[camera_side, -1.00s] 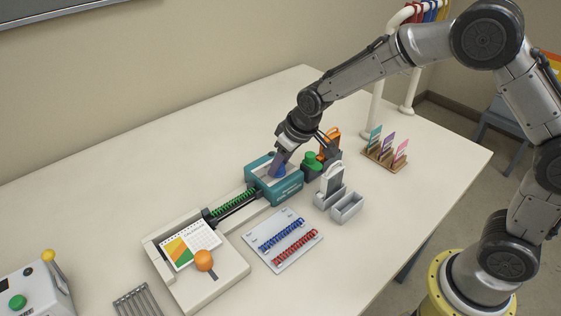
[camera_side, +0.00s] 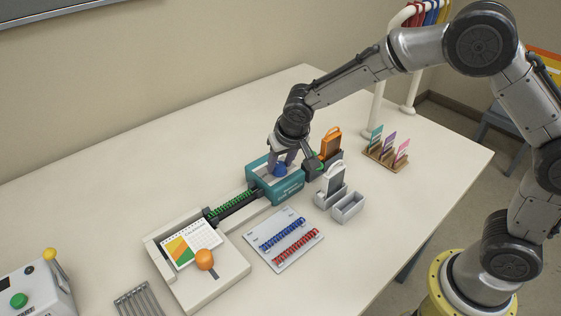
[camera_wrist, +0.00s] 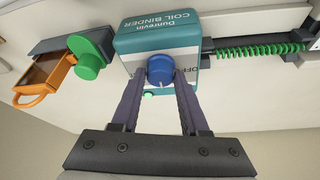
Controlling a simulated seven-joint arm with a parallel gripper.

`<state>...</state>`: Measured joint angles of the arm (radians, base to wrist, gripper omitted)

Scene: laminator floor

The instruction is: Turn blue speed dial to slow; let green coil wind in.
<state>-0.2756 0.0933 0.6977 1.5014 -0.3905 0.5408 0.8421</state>
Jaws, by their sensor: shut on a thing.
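The blue speed dial (camera_side: 280,170) sits on top of the teal coil binder (camera_side: 285,191). In the wrist view the dial (camera_wrist: 160,67) lies between the two dark fingers of my gripper (camera_wrist: 161,79), which is shut on it from both sides. A small pale pointer mark shows near the dial's lower edge; an OFF label is printed to its right, and I cannot read a slow label. The green coil (camera_side: 233,204) lies along the dark channel from the binder toward the calendar (camera_side: 190,243); it also shows in the wrist view (camera_wrist: 272,49).
A white-handled tool (camera_side: 335,180) stands in a grey holder. A pale board (camera_side: 284,241) holds blue and red coils. The table's back left is clear.

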